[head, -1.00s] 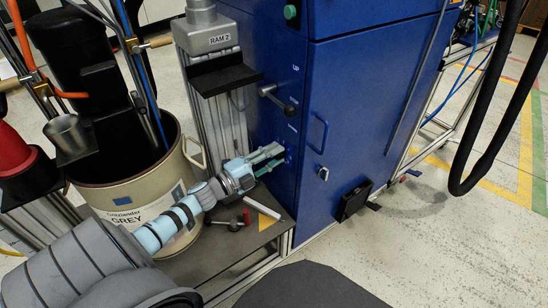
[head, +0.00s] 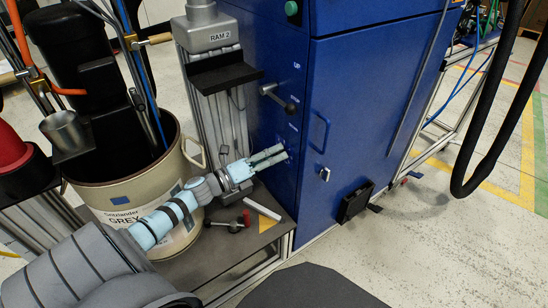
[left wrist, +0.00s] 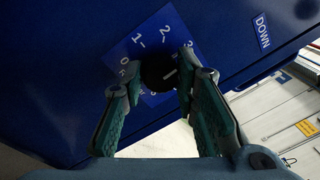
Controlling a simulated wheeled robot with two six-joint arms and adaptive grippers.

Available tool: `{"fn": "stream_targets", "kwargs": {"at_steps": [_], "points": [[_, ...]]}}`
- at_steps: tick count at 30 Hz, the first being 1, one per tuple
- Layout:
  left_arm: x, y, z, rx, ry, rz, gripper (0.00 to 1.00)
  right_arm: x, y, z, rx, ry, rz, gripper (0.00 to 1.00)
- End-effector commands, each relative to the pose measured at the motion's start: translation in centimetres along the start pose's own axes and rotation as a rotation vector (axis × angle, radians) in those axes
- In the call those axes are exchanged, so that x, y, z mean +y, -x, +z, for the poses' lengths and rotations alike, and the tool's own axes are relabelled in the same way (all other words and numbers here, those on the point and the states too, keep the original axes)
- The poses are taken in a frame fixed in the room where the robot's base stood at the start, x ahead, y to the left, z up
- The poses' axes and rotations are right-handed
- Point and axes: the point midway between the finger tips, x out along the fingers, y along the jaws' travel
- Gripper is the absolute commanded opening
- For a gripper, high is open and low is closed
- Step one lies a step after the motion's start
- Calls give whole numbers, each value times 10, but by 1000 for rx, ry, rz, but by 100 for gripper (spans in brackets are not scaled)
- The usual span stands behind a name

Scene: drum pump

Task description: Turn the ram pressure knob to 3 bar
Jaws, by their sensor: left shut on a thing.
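The ram pressure knob (left wrist: 155,74) is a dark round knob on a blue dial plate (left wrist: 150,50) with white numbers, in the left wrist view. The numbers 0, 1, 2 and 3 run from its left over the top to its upper right. A pale mark shows on the knob's face, but I cannot read its exact setting. My left gripper (left wrist: 161,72) has its fingers on either side of the knob and is shut on it. In the head view my left gripper (head: 283,153) reaches the blue cabinet's side, and its fingers hide the knob.
The blue cabinet (head: 365,100) carries a black lever (head: 280,98) above my gripper. The RAM 2 column (head: 215,105) stands close to its left. A drum (head: 105,190) is further left. Open floor lies to the right.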

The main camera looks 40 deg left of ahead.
Motion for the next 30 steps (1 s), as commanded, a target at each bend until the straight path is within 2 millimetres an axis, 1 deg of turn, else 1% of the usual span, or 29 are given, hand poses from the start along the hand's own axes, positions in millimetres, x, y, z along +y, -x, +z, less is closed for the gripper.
{"fn": "stream_targets", "kwargs": {"at_steps": [10, 20, 21, 23, 24, 30], "points": [[0, 0, 0, 5, -64, 0, 0, 0, 3, -9, 11, 2, -1, 40], [0, 0, 0, 5, -65, 0, 0, 0, 3, -8, 8, 2, -1, 40], [0, 0, 0, 5, -65, 0, 34, 0, 2, -7, 8, 2, -1, 40], [0, 0, 0, 5, -64, 0, 43, 0, 2, -7, 7, 2, -1, 40], [0, 0, 0, 5, -64, 0, 47, 0, 2, -7, 7, 2, -1, 40], [0, 0, 0, 5, -64, 1, 47, 0, 2, -6, 6, 2, -1, 40]]}}
